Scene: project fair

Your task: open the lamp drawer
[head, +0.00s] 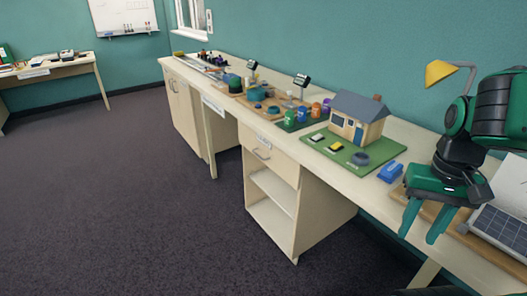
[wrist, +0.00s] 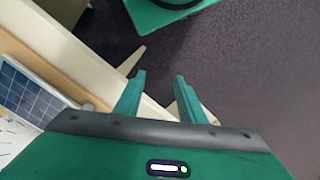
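A pale wooden cabinet under the long bench has one drawer (head: 270,158) at its top, with a bar handle (head: 261,154) and a small label too small to read. The drawer looks shut, flush with the cabinet front. Below it are open shelves. My gripper (head: 421,225) hangs at the right, over the bench's front edge, well to the right of the drawer and pointing down. Its green fingers are apart with nothing between them; they also show in the wrist view (wrist: 160,76). The drawer is not seen in the wrist view.
The bench (head: 390,205) carries a model house (head: 357,120) on a green board, a blue stapler-like object (head: 390,172), a yellow lamp (head: 440,73) and a solar panel (head: 503,228); the panel also shows in the wrist view (wrist: 28,92). The dark floor (head: 150,190) before the cabinet is clear.

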